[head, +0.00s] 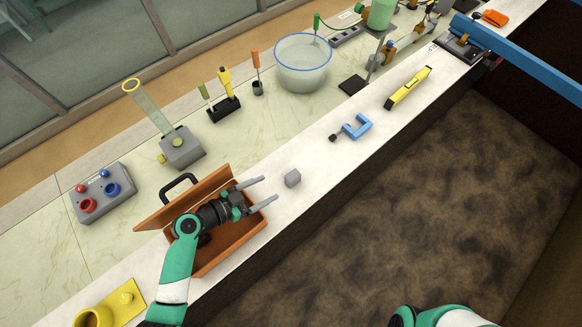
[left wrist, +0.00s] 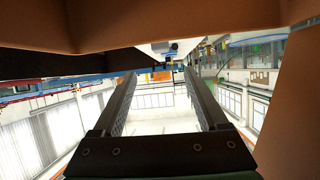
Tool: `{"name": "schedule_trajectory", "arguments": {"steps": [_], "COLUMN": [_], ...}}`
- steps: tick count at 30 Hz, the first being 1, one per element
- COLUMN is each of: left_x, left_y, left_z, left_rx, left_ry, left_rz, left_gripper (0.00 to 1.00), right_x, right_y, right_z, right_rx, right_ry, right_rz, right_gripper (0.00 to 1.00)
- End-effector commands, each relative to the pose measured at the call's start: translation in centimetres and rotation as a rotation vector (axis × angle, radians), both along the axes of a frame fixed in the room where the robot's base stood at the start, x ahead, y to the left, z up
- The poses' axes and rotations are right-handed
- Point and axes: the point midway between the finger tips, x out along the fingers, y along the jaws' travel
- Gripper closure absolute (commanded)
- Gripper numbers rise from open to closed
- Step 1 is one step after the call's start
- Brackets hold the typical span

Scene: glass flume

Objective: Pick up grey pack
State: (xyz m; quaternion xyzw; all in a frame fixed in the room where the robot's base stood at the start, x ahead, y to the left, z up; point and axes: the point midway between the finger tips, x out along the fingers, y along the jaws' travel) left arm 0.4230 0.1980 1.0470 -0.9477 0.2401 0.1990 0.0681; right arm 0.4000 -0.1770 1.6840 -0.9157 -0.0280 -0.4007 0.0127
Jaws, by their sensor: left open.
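The grey pack (head: 292,178) is a small grey block on the pale bench top, near the front edge, in the middle of the head view. My left gripper (head: 269,189) is open, with its two long grey fingers pointing toward the pack. The fingertips are a little left of the pack, apart from it, with nothing between them. In the left wrist view the open fingers (left wrist: 160,75) also show empty; I cannot make out the pack there. My right gripper is out of view; only a piece of that arm shows at the bottom right.
An open brown case (head: 240,243) with a raised lid lies beneath my left gripper. A blue clamp (head: 356,126) and a yellow level (head: 408,88) lie along the bench to the right. A grey box with knobs (head: 103,195) stands left. The bench's front edge is close to the pack.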

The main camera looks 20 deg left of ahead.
Motion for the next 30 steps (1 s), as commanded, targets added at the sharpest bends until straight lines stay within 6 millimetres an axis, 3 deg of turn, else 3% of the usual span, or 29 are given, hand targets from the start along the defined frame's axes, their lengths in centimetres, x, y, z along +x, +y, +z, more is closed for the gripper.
{"name": "schedule_trajectory", "arguments": {"steps": [1,3,9,14,18,20,30], "left_x": [-1.2,-2.0,-1.7,-0.3,1.9,2.6,4.5], "left_y": [0.5,1.0,1.3,0.6,-0.6,-0.9,-1.8], "left_z": [0.4,0.1,-0.4,-1.8,-2.8,-2.5,-3.2], "left_rx": [-0.011,-0.018,-0.014,-0.013,-0.013,-0.015,-0.014], "left_ry": [0.029,0.047,0.043,0.039,0.039,0.044,0.044], "left_rz": [0.023,0.043,0.05,0.046,0.045,0.047,0.048], "left_gripper": [0.24,0.24,0.24,0.24,0.24,0.24,0.24], "right_x": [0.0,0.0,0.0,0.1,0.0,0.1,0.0], "right_y": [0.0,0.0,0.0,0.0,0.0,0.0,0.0], "right_z": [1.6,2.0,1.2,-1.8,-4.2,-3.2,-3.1], "right_rx": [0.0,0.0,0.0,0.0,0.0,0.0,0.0], "right_ry": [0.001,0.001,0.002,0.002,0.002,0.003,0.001], "right_rz": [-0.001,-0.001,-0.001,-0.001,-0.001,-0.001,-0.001], "right_gripper": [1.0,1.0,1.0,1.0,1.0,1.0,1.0]}}
